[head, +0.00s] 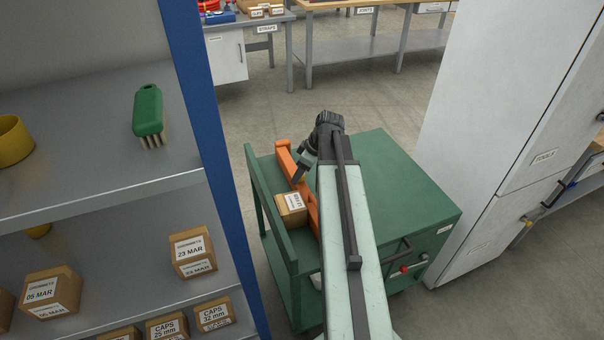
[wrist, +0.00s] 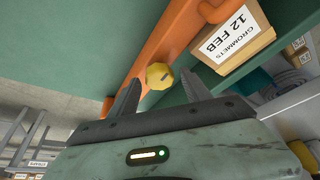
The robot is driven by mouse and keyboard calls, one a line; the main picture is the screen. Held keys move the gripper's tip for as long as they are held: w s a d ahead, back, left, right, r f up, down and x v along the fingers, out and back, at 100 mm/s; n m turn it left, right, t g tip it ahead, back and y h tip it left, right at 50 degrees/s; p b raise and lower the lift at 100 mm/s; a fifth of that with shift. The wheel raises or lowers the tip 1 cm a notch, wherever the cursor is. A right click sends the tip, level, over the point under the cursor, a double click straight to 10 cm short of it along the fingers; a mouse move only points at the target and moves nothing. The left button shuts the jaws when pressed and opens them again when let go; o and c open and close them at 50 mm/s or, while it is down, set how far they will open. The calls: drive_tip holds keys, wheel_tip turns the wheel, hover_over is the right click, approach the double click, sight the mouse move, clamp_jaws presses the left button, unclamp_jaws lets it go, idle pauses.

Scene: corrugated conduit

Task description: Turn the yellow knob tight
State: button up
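The yellow knob (wrist: 159,76) is a small faceted knob with a dark slot-like mark. In the wrist view it sits against the orange bar (wrist: 168,45). My gripper (wrist: 160,80) is open, with one dark finger on each side of the knob. I cannot tell whether either finger touches it. In the head view my gripper (head: 301,174) points down at the orange bar (head: 285,160) on the green cart (head: 390,180). The knob is hidden there.
A cardboard box of grommets (head: 291,209), also in the wrist view (wrist: 236,38), sits close beside the orange bar. A blue-edged shelf (head: 215,130) stands left of the cart, and a white cabinet (head: 500,110) right. The cart's top right is clear.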

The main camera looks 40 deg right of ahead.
drive_tip(key=c, duration=1)
drive_tip(key=shift+d, duration=0.25)
clamp_jaws()
drive_tip(key=shift+a, duration=0.25)
